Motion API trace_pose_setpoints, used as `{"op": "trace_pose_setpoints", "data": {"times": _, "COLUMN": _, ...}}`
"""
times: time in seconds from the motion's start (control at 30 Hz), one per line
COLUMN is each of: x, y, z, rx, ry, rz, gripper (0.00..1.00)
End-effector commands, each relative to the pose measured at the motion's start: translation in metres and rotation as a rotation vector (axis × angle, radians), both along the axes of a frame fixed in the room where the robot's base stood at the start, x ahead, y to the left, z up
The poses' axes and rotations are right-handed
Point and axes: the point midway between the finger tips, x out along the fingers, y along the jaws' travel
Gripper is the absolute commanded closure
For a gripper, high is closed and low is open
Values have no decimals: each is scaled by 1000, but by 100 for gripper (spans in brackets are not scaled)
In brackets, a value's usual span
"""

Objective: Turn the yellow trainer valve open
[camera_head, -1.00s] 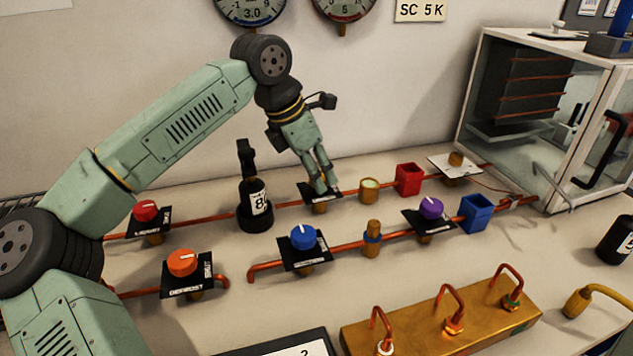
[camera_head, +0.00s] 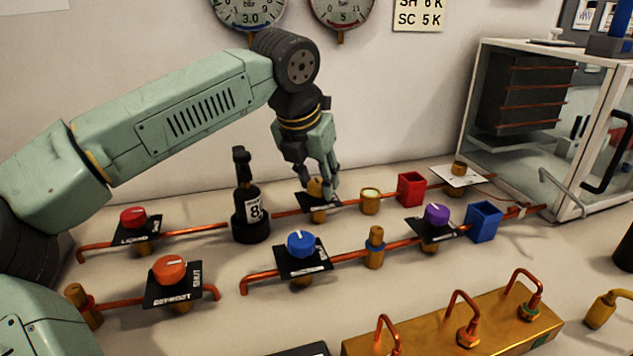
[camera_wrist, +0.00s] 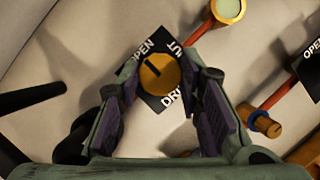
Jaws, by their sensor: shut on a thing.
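The yellow valve knob (camera_head: 315,187) sits on a black plate on the back copper pipe. In the wrist view the knob (camera_wrist: 160,75) has a dark mark pointing up and left, roughly toward the word OPEN on its plate (camera_wrist: 152,47). Part of the other plate lettering is covered by the knob and fingers. My gripper (camera_head: 324,192) comes down on the knob from above. Its fingers (camera_wrist: 166,85) stand on either side of the knob and are shut on it.
A black bottle (camera_head: 250,212) stands left of the valve. A brass cup (camera_head: 370,201) and a red box (camera_head: 411,188) are to its right. Blue (camera_head: 301,244) and purple (camera_head: 436,214) knobs are on the pipe in front. Red (camera_head: 133,217) and orange (camera_head: 169,268) knobs are at left.

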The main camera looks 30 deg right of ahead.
Motion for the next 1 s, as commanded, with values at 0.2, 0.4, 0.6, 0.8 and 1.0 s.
{"op": "trace_pose_setpoints", "data": {"times": 0.2, "x": 0, "y": 0, "z": 0, "rx": -1, "ry": 1, "rz": 10, "gripper": 95}}
{"op": "trace_pose_setpoints", "data": {"times": 0.4, "x": 0, "y": 0, "z": 0, "rx": 0, "ry": 1, "rz": 9, "gripper": 95}}
{"op": "trace_pose_setpoints", "data": {"times": 0.6, "x": 0, "y": 0, "z": 0, "rx": 0, "ry": 0, "rz": 9, "gripper": 55}}
{"op": "trace_pose_setpoints", "data": {"times": 0.8, "x": 0, "y": 0, "z": 0, "rx": 0, "ry": 0, "rz": 8, "gripper": 47}}
{"op": "trace_pose_setpoints", "data": {"times": 1.0, "x": 0, "y": 0, "z": 1, "rx": 0, "ry": 1, "rz": 7, "gripper": 47}}
